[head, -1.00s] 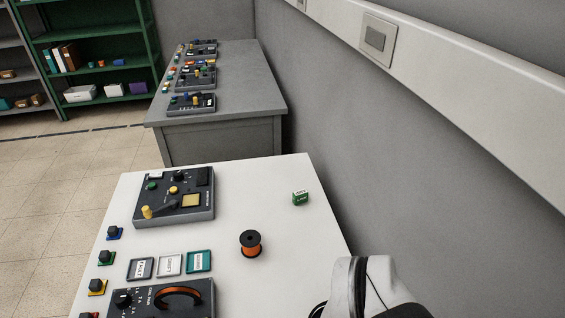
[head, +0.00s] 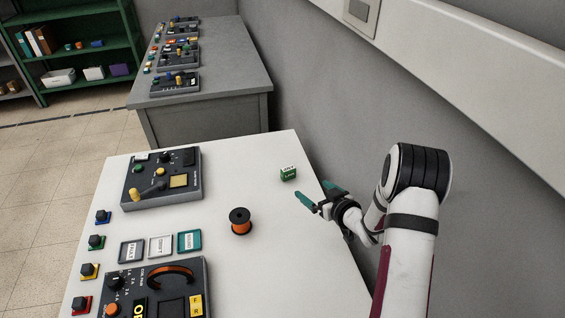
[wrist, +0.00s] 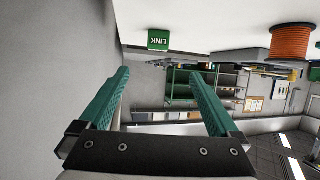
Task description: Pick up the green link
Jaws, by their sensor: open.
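The green link (head: 288,174) is a small green block with white lettering. It stands on the white table near its right edge. In the wrist view the link (wrist: 158,40) shows upside down beyond the fingertips, between their lines, with "LINK" on its face. My gripper (head: 318,191) has teal fingers and is just right of and nearer than the link, apart from it. In the wrist view my gripper (wrist: 160,80) is open with nothing between its fingers.
An orange spool (head: 241,222) with black ends stands left of my gripper. A dark control panel (head: 163,180) sits further left. Three small trays (head: 160,245) and another panel (head: 155,290) are at the front. A grey wall (head: 340,120) runs close along the right side.

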